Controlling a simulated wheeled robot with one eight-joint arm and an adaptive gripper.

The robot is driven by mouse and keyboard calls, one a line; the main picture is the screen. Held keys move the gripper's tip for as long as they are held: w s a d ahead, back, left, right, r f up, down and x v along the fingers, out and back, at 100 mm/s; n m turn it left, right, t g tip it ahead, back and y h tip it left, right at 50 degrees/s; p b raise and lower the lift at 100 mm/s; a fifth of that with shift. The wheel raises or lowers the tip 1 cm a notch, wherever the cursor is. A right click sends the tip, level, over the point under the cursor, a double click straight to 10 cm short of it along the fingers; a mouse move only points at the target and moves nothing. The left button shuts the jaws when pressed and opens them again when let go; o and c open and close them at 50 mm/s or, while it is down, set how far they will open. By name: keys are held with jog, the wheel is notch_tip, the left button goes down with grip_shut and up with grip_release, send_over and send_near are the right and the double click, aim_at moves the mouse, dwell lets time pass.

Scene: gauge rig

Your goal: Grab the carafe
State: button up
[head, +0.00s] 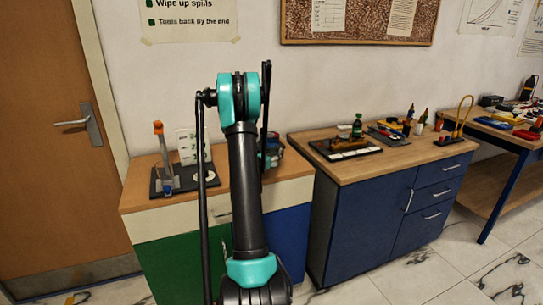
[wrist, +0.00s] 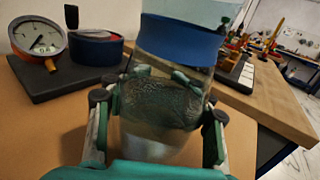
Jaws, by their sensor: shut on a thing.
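The carafe (wrist: 180,42) fills the middle of the wrist view, a clear upright vessel with a wide blue band near its top. Its top is cut off by the frame edge. My gripper (wrist: 160,105) has a finger on each side of its body and is shut on it. A dark textured patch covers the body between the fingers. The carafe's lower part is close to the wooden top; I cannot tell whether it touches. In the head view my arm hides most of this area.
In the wrist view a dial gauge (wrist: 40,40) and a blue round item (wrist: 96,48) stand on a black plate (wrist: 60,82) at left. Another wooden worktop (wrist: 265,100) lies at right. In the head view, a blue cabinet (head: 385,215) with small items stands right.

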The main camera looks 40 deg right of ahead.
jog(key=shift+c, duration=0.6)
jog(key=shift+r, duration=0.2)
notch_tip(320, 180, up, 20)
jog(key=shift+f, duration=0.25)
dwell(1.1)
